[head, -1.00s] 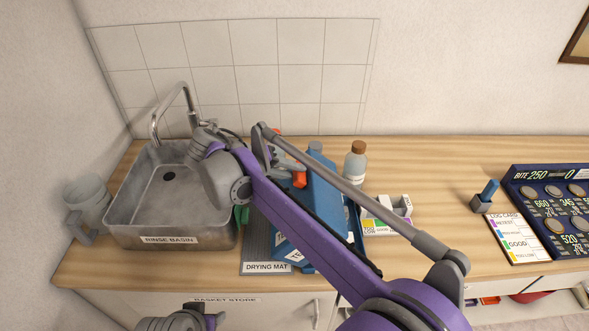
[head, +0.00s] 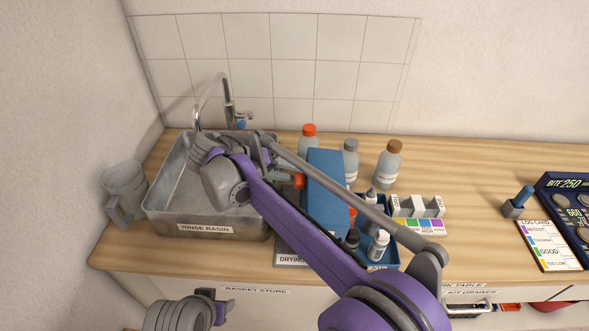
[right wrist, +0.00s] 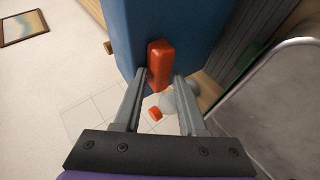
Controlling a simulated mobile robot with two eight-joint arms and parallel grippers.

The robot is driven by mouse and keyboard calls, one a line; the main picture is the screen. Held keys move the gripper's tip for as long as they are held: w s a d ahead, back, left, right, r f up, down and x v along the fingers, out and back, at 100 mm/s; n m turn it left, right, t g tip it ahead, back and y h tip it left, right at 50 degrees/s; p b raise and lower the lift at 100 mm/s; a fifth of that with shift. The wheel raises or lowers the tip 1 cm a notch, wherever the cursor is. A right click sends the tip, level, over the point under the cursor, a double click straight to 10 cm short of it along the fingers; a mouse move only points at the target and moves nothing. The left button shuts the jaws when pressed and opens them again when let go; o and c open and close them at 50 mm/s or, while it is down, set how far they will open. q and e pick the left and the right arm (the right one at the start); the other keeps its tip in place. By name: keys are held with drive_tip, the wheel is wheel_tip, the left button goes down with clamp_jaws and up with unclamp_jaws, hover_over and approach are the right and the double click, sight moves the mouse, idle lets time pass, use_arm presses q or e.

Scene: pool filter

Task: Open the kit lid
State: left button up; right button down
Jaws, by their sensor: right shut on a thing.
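The blue kit (head: 392,262) sits on the drying mat, with small bottles showing inside it. Its blue lid (head: 328,178) stands raised at the kit's left, partly behind my right arm. A red tab (head: 299,181) sticks out from the lid's left edge. My right gripper (head: 284,178) is shut on this tab. The right wrist view shows the red tab (right wrist: 159,62) between the finger ends, against the blue lid (right wrist: 180,30). My left gripper (head: 222,304) is low at the bottom left, away from the kit; its fingers do not show clearly.
The rinse basin (head: 160,213) with its tap is at the left, under my right gripper. A grey jug (head: 125,190) stands beside it. Bottles with grey (head: 351,160) and brown caps (head: 388,165) stand behind the kit. A small holder (head: 418,206) is right of it.

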drive_tip(key=shift+s+a+f+g, duration=0.15)
drive_tip(key=shift+a+f, duration=0.25)
drive_tip(key=shift+f, duration=0.3)
drive_tip(key=shift+s+a+f+g, duration=0.15)
drive_tip(key=shift+a+f, duration=0.2)
drive_tip(key=shift+f, duration=0.3)
drive_tip(key=shift+w+a, duration=0.1)
drive_tip(key=c, duration=1)
unclamp_jaws()
drive_tip(key=shift+o, duration=0.2)
drive_tip(key=shift+d, duration=0.2)
drive_tip(key=v, duration=1.1)
drive_tip(key=shift+a+r, duration=0.15)
drive_tip(key=shift+r, duration=0.3)
